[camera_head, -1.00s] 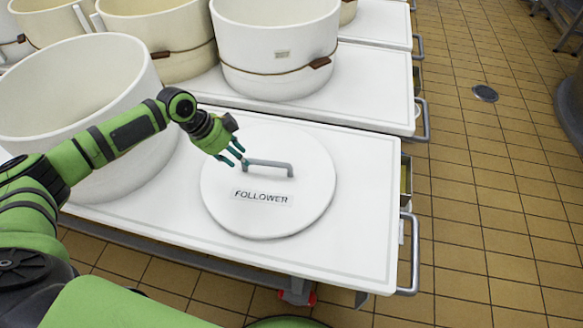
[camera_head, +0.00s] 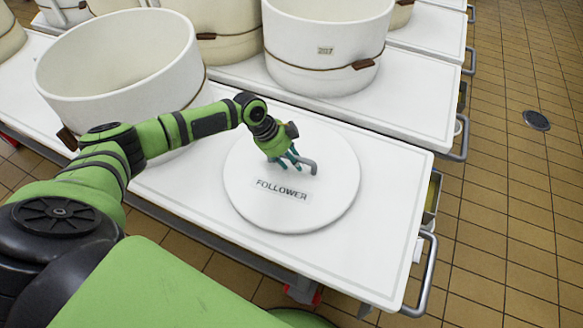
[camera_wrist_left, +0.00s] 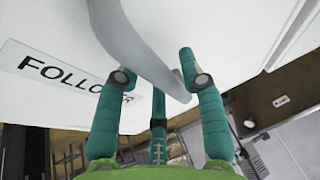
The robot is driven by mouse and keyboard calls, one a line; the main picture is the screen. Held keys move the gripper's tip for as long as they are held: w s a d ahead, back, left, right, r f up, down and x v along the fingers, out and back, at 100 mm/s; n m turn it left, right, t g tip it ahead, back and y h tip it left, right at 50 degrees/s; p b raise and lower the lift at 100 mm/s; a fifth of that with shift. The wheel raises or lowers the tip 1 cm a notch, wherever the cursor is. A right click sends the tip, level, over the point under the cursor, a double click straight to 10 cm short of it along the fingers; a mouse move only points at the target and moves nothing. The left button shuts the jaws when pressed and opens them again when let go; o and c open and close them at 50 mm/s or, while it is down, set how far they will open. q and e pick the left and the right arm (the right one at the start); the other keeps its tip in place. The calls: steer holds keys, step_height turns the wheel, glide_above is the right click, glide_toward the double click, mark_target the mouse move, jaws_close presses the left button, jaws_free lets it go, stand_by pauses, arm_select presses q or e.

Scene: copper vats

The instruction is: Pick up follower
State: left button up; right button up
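The follower (camera_head: 335,200) is a round white disc labelled "FOLLOWER", lying flat on a white cart top. Its grey bar handle (camera_head: 308,165) stands up near the middle, partly hidden by my left gripper (camera_head: 289,162) in the head view. In the left wrist view, the handle (camera_wrist_left: 150,55) runs down between the spread teal fingers of my left gripper (camera_wrist_left: 162,80). The fingers are open, with visible space between them and the bar; a third finger shows below the handle. The label on the follower (camera_wrist_left: 65,75) is partly covered by a finger. My right gripper is not in view.
The white cart top (camera_head: 395,200) has clear room right of the follower and a metal rail (camera_head: 428,275) at its right end. A large cream vat (camera_head: 120,85) stands left, behind my arm. Another vat (camera_head: 325,60) stands behind on a neighbouring cart.

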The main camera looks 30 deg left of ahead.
arm_select(q)
jaws_close()
steer(key=shift+w+d+r, duration=0.1)
steer(key=shift+w+r, duration=0.1)
steer(key=shift+r, duration=0.05)
steer(key=shift+r, duration=0.1)
